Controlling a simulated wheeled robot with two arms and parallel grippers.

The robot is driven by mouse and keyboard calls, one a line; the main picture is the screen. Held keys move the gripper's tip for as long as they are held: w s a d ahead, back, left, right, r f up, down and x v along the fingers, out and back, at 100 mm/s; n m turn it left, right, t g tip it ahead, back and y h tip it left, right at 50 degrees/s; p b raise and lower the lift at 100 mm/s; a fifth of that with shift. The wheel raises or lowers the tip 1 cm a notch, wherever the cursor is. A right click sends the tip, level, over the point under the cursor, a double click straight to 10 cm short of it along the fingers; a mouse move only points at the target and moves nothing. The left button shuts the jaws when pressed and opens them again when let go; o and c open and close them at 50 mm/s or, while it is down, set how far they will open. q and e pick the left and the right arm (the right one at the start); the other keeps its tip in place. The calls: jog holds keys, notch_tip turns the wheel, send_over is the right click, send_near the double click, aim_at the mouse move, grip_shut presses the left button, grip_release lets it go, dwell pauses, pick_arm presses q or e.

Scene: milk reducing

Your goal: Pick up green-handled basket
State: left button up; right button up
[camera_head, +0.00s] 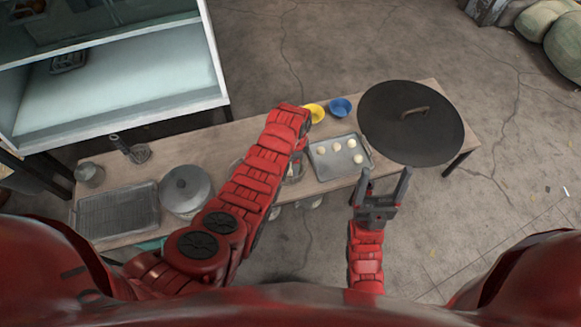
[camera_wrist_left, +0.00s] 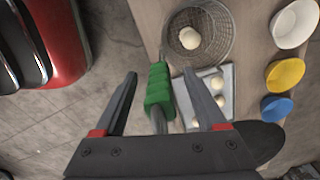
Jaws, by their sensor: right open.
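The green-handled basket (camera_wrist_left: 216,52) is a round wire-mesh basket in the left wrist view, with a pale dough ball inside it. Its green handle (camera_wrist_left: 159,84) points back between the fingers of my left gripper (camera_wrist_left: 160,78). Those fingers are open, with visible gaps on both sides of the handle. In the head view my left arm hides most of the basket and the left gripper cannot be made out. My right gripper (camera_head: 385,175) is open and empty near the table's front edge, in front of the baking tray.
The wooden table (camera_head: 232,137) holds a baking tray (camera_head: 326,172) with several dough balls, a yellow bowl (camera_head: 314,113), a blue bowl (camera_head: 340,108) and a large black lid (camera_head: 385,125). A pot (camera_head: 187,188) and a dark rack (camera_head: 117,212) stand left.

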pick_arm(q)
grip_shut()
jog(key=shift+w+r, duration=0.1)
jog(key=shift+r, duration=0.1)
dwell(0.3)
